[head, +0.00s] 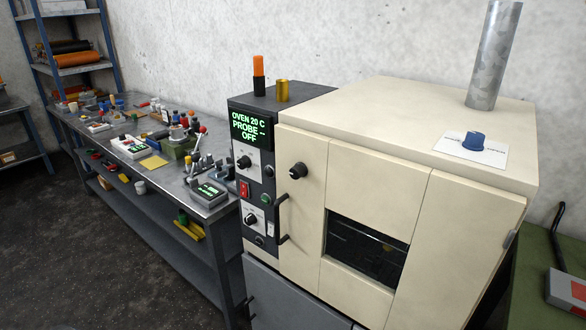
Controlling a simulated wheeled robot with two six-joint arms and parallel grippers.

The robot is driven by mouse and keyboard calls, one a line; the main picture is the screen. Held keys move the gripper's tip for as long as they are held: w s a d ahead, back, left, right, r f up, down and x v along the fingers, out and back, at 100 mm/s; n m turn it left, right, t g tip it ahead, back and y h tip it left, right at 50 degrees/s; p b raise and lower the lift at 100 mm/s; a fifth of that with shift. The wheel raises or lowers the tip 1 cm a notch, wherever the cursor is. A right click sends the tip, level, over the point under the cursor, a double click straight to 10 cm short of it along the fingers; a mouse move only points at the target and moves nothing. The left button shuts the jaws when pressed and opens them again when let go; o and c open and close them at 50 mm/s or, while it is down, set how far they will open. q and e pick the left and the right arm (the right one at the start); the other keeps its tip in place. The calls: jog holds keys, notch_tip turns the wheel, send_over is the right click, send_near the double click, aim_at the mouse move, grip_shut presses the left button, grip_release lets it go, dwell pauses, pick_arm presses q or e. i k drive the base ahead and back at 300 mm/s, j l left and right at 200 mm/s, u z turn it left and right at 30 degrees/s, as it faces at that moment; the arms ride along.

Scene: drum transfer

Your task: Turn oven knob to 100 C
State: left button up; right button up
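The cream oven (380,180) stands at the centre right. Its dark control panel (258,180) is on the left of its front. A display (249,126) there reads OVEN 20 C, PROBE --, OFF in green. Below it are an upper black knob (243,162) and a lower black knob (251,217), each on a light plate; their scale marks are too small to read. I cannot tell which knob sets the temperature. Neither of my grippers is in view.
A red switch (244,189) and a green button (265,199) lie between the panel knobs. A black handle (282,218) sticks out beside the panel. A cluttered metal bench (215,212) adjoins the left side. Open dark floor (90,260) is at lower left.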

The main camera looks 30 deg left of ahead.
aim_at(244, 162)
jog(key=u, duration=1.4)
